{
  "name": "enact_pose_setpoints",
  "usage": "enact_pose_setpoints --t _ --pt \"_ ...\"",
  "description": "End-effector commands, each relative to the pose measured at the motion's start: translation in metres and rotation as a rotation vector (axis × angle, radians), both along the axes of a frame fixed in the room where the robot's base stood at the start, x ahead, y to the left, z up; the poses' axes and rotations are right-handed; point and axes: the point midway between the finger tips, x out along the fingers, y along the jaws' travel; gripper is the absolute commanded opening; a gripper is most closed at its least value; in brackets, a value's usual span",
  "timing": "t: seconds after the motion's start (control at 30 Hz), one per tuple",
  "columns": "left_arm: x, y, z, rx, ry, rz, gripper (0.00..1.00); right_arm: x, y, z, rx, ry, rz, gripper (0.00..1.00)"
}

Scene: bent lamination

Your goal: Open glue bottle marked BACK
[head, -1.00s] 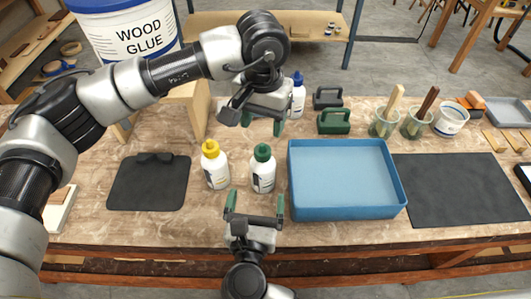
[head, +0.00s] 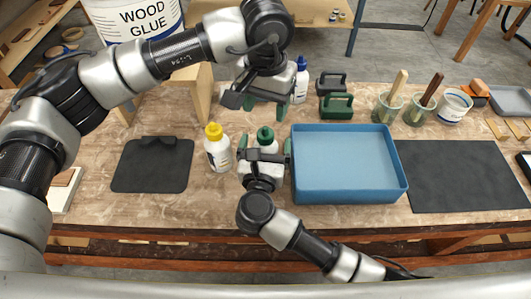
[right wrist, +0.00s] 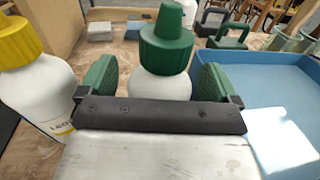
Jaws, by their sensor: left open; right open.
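A white bottle with a green cap (head: 265,136) stands on the bench left of the blue tray; its label is hidden. My right gripper (head: 265,153) is open, with its green fingers on either side of this bottle. In the right wrist view the green cap (right wrist: 166,42) rises between the fingers (right wrist: 156,85), with small gaps visible. A white bottle with a yellow cap (head: 217,150) stands just to the left; its partly visible label begins "LEG". A blue-capped bottle (head: 301,84) stands farther back, label unreadable. My left gripper (head: 265,107) is open and empty above the green cap, behind it.
The blue tray (head: 347,192) stands close on the right. Black mats (head: 150,178) lie at left and right (head: 460,175). Green and dark handled blocks (head: 336,106) and brush cups (head: 387,108) are behind. A wood glue bucket (head: 137,22) stands back left.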

Motion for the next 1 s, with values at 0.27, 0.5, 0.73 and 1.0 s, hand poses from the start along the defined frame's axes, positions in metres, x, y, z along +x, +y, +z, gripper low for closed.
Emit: enact_pose_setpoints --t 0.27,0.5,0.73,1.0 --pt "0.000 0.000 0.000 0.000 0.000 0.000 0.58 0.000 0.000 0.000 -0.001 0.000 0.000 0.63" --pt "0.000 0.000 0.000 0.000 0.000 0.000 0.58 0.000 0.000 0.000 -0.001 0.000 0.000 0.26" --pt "0.000 0.000 -0.001 0.000 0.000 0.000 0.58 -0.001 0.000 0.000 -0.001 0.000 0.000 0.00" --pt "-0.001 0.000 -0.031 0.000 0.003 0.000 0.58 -0.001 0.000 0.000 -0.001 0.000 0.000 0.00"
